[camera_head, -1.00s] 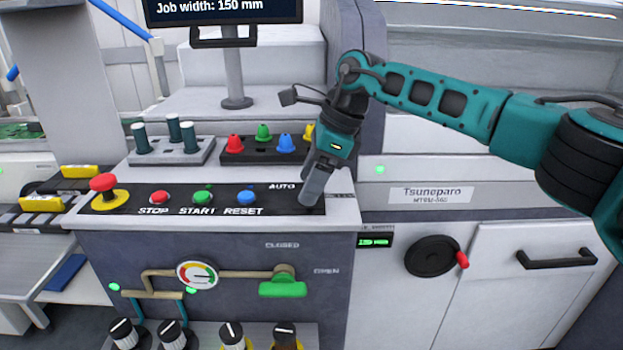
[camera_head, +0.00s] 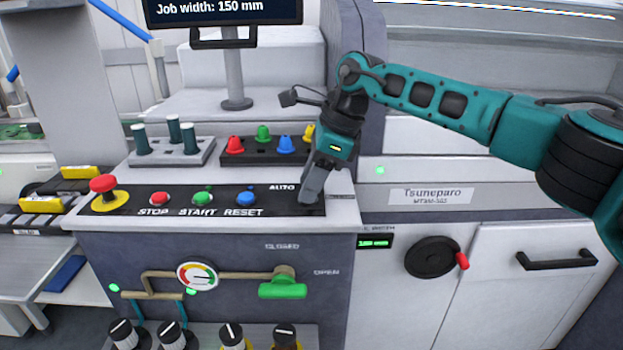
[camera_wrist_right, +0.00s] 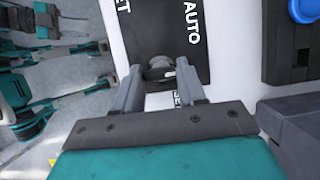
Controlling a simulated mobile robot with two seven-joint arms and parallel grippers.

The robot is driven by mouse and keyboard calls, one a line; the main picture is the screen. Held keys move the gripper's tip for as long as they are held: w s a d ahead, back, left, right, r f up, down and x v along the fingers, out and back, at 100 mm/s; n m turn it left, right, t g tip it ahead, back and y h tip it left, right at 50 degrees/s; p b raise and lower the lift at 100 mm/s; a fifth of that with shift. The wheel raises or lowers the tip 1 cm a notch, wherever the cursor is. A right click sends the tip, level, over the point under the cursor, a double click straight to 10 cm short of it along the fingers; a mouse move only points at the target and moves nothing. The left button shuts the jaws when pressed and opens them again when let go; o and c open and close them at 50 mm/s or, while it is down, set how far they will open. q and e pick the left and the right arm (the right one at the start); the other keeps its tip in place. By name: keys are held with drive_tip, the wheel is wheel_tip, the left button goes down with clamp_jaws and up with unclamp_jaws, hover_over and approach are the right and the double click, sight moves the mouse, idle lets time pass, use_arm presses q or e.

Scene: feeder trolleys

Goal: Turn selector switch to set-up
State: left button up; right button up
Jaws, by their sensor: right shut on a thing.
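The selector switch (camera_wrist_right: 159,70) is a small dark knob on the black panel strip, between my fingertips in the right wrist view. My right gripper (camera_head: 309,196) points down onto the right end of the strip and is shut on the switch; its fingertips also show in the right wrist view (camera_wrist_right: 160,78). In the head view the fingers hide the switch. The AUTO label (camera_head: 282,188) is just left of the fingers. Another label beside the switch is mostly hidden by a finger. Which way the knob points is not clear. My left gripper is out of view.
Left along the strip are the blue RESET (camera_head: 246,198), green START (camera_head: 203,196) and red STOP (camera_head: 159,198) buttons, and a red emergency button (camera_head: 103,184). A block with coloured knobs (camera_head: 262,150) stands close behind the gripper. A green-handled valve (camera_head: 283,289) is on the front below.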

drive_tip(key=shift+m, duration=0.3)
drive_tip(key=shift+m+t+b, duration=0.35)
drive_tip(key=shift+m+t, duration=0.25)
drive_tip(key=shift+m, duration=0.4)
drive_tip(key=m+b, duration=0.1)
drive_tip(key=m, duration=0.1)
drive_tip(key=shift+s+f+m+t, duration=0.1)
drive_tip(key=shift+s+m+t, duration=0.05)
drive_tip(key=shift+m+t, duration=0.2)
drive_tip(key=m+b, duration=0.1)
drive_tip(key=m, duration=0.1)
drive_tip(key=m+t+h+b, duration=0.1)
drive_tip(key=m, duration=0.1)
drive_tip(key=shift+a+t, duration=0.15)
drive_tip(key=shift+t, duration=0.1)
drive_tip(key=shift+s+m+h+b, duration=0.1)
drive_tip(key=shift+m+h+b, duration=0.6)
drive_tip(key=shift+m, duration=0.45)
drive_tip(key=o, duration=1.1)
drive_tip(key=shift+t, duration=0.3)
drive_tip(key=shift+c, duration=0.2)
